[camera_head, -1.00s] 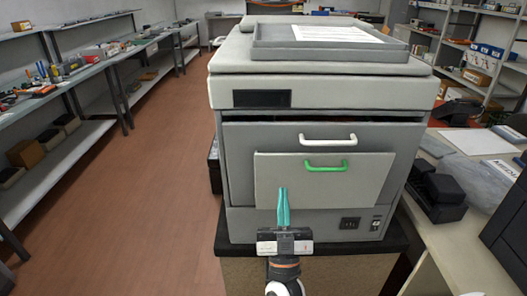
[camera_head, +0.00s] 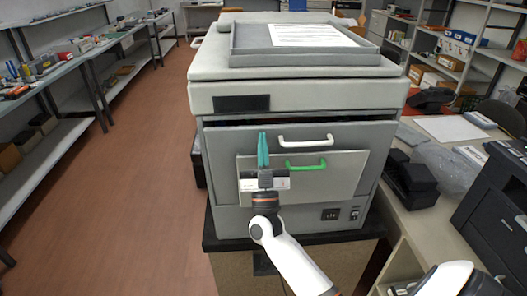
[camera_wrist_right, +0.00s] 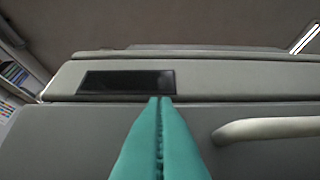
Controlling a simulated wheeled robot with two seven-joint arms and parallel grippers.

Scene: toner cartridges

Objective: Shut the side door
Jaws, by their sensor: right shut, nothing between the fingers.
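The grey printer (camera_head: 290,98) stands with its front toward me. A flat grey panel with a green handle (camera_head: 306,166) sits low on its front; I cannot tell whether it stands out or is flush. Above it is a wider grey front (camera_head: 355,138) with a white handle (camera_head: 305,140). I cannot tell which part is the side door. My right gripper (camera_head: 263,136) is shut and empty, its teal fingers pointing up, left of both handles. In the right wrist view the white handle (camera_wrist_right: 265,128) is right of the fingers (camera_wrist_right: 160,100). My left gripper is not in view.
A tray with a white sheet (camera_head: 315,36) tops the printer, which rests on a dark stand. A table with black items (camera_head: 410,180) and a dark machine (camera_head: 495,195) is close on the right. The brown floor (camera_head: 145,180) on the left is clear, with shelves beyond.

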